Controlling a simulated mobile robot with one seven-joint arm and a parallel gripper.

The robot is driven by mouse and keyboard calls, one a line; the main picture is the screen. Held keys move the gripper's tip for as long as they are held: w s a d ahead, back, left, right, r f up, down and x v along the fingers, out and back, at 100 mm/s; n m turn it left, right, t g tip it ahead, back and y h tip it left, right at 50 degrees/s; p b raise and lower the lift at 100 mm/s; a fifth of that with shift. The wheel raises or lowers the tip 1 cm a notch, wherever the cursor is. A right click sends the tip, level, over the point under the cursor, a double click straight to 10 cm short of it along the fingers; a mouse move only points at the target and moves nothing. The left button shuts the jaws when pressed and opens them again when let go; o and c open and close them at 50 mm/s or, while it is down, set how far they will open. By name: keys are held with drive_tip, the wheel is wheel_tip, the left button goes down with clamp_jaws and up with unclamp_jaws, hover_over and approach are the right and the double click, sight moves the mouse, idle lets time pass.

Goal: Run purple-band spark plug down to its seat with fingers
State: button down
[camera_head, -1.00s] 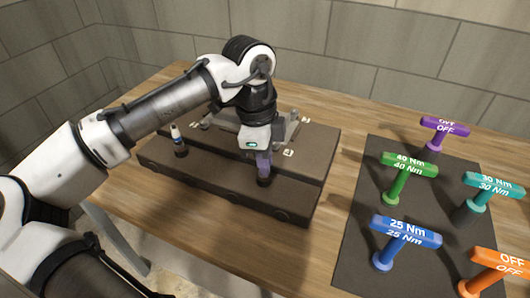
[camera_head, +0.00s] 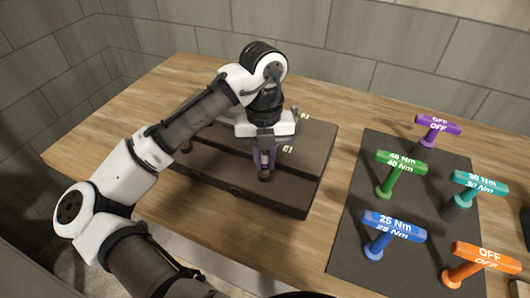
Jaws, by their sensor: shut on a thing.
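The dark engine block (camera_head: 240,197) lies on the wooden table. My gripper (camera_head: 265,166) points down over its front right part.
A dark mat (camera_head: 350,238) at the right holds T-handled tools: purple (camera_head: 437,125), green (camera_head: 400,165), teal (camera_head: 478,183), blue (camera_head: 394,227) and orange (camera_head: 484,257). Bare table (camera_head: 328,112) lies between block and mat. A grey block wall stands behind.

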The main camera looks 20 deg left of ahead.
idle(0.4)
drive_tip(key=c, duration=1.3)
unclamp_jaws()
